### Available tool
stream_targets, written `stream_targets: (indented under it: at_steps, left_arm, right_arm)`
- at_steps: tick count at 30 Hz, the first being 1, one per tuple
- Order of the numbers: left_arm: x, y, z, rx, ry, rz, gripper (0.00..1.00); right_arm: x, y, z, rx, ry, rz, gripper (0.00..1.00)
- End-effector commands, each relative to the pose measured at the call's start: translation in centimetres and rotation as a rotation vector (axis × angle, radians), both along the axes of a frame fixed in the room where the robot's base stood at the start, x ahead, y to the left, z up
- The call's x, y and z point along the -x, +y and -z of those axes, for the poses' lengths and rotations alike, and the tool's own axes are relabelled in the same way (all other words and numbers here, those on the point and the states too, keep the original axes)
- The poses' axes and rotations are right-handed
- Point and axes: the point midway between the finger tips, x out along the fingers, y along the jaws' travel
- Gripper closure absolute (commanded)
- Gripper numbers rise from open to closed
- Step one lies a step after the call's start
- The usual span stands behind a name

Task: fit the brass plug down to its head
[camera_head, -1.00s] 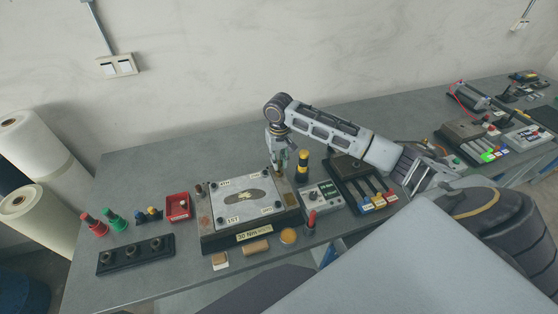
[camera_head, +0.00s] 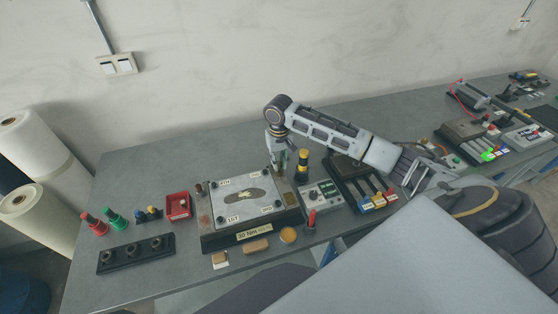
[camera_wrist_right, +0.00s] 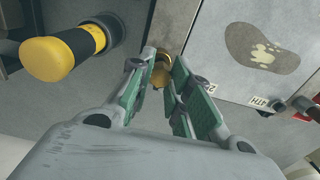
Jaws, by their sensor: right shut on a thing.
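The brass plug (camera_wrist_right: 161,72) shows in the right wrist view as a small gold piece between my fingertips. My right gripper (camera_head: 281,171) is shut on it, pointing down at the back right corner of the plate fixture (camera_head: 222,241). In the right wrist view my green-padded fingers (camera_wrist_right: 163,80) meet at the plug, beside the pale plate's edge. The fingers hide part of the plug, and I cannot tell how deep it sits. My left gripper is not in view.
A black and yellow handle (camera_head: 303,163) stands close to the right of my gripper; it also shows in the right wrist view (camera_wrist_right: 55,57). A grey control box (camera_head: 322,197) is right of the fixture. A red bin (camera_head: 178,206) and coloured knobs stand left.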

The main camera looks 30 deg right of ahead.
Motion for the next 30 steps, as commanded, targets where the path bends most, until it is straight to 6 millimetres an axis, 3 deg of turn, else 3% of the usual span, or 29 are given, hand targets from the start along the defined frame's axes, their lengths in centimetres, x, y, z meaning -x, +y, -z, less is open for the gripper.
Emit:
stream_targets:
  at_steps: [30]
  left_arm:
    - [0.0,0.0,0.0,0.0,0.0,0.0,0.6]
  right_arm:
    - [0.0,0.0,1.6,0.0,0.0,0.001,1.0]
